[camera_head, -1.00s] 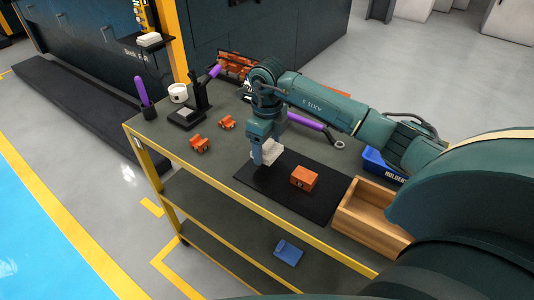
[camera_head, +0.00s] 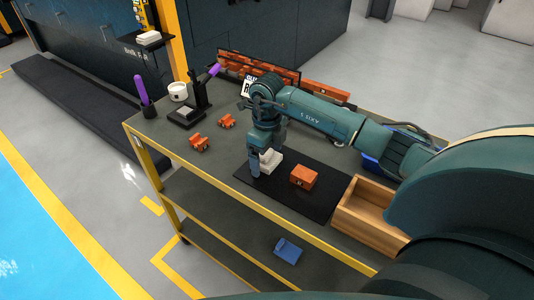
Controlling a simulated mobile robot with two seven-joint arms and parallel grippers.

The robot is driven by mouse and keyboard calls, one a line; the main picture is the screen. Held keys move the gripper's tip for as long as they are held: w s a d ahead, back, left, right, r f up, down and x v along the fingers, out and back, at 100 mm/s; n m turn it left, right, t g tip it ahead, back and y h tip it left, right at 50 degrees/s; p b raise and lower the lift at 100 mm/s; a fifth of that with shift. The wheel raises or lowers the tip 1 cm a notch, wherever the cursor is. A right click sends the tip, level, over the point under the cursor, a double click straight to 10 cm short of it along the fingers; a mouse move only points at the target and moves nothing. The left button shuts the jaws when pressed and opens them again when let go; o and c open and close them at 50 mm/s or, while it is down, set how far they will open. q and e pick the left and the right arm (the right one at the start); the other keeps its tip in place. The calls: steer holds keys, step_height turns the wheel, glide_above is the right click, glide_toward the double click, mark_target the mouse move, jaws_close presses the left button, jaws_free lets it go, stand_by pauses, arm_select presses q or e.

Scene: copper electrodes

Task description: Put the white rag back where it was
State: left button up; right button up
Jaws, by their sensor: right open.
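A white folded rag (camera_head: 270,160) lies at the back left part of the black mat (camera_head: 311,208) on the cart top. My right gripper (camera_head: 262,164) points down at the rag, with its jaws open. One finger shows on the rag's left side; the other finger is hidden. I cannot tell whether the fingers touch the rag. Another white folded cloth (camera_head: 148,38) lies on a small dark shelf on the machine at the back left. My left gripper is not in view.
An orange block (camera_head: 304,177) sits on the mat, right of the rag. A wooden box (camera_head: 366,222) stands at the right. Two copper-coloured parts (camera_head: 199,143) (camera_head: 227,121) lie left of the mat. A press-like stand (camera_head: 189,115) and a white cup (camera_head: 178,92) stand farther back.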

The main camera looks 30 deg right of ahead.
steer(key=shift+r, duration=0.1)
step_height(320, 180, up, 12)
steer(key=b, duration=0.1)
stand_by(0.4)
stand_by(0.5)
